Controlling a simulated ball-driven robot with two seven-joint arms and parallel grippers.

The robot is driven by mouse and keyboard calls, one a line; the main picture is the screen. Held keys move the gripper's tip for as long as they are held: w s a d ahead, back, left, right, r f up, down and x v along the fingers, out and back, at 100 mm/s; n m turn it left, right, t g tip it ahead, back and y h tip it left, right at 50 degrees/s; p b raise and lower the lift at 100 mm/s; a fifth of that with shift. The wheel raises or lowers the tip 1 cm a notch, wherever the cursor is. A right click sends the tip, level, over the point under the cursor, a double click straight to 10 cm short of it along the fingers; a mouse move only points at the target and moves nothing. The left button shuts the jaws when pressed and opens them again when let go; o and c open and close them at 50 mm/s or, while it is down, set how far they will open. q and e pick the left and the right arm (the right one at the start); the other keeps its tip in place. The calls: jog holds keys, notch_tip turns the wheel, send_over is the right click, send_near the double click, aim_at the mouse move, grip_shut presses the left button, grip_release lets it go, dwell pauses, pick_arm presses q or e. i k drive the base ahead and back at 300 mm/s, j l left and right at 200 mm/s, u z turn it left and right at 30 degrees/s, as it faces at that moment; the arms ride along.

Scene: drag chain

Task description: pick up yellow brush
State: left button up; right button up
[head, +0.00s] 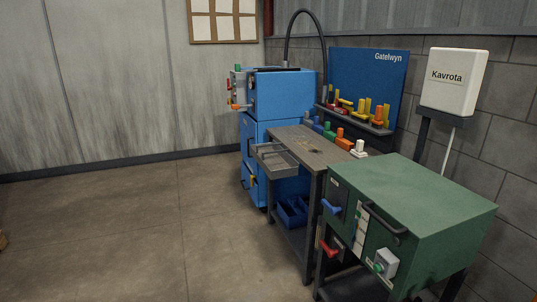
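Several small yellow items (386,112) stand on a narrow ledge at the foot of the blue Gatelwyn board (358,72), on the right side of the head view. They are too small to tell which one is a brush. Orange and red items are mixed in with them. Neither of my grippers is in view.
A grey workbench (312,147) with an open drawer (276,163) and coloured blocks (342,138) stands before the board. A green cabinet (435,210) is at front right, a blue machine (281,95) behind.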

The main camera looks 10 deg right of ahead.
aim_at(359, 116)
jog(key=i+z, duration=0.2)
jog(key=i, duration=0.35)
jog(key=i+j+z, duration=0.2)
jog(key=i, duration=0.3)
jog(key=i+j+z, duration=0.15)
jog(key=i+z, duration=0.15)
jog(key=z, duration=0.15)
jog(key=i+j+z, duration=0.2)
jog(key=z, duration=0.2)
jog(key=i+j+z, duration=0.3)
jog(key=z, duration=0.15)
jog(key=i+j+z, duration=0.15)
jog(key=j+z, duration=0.3)
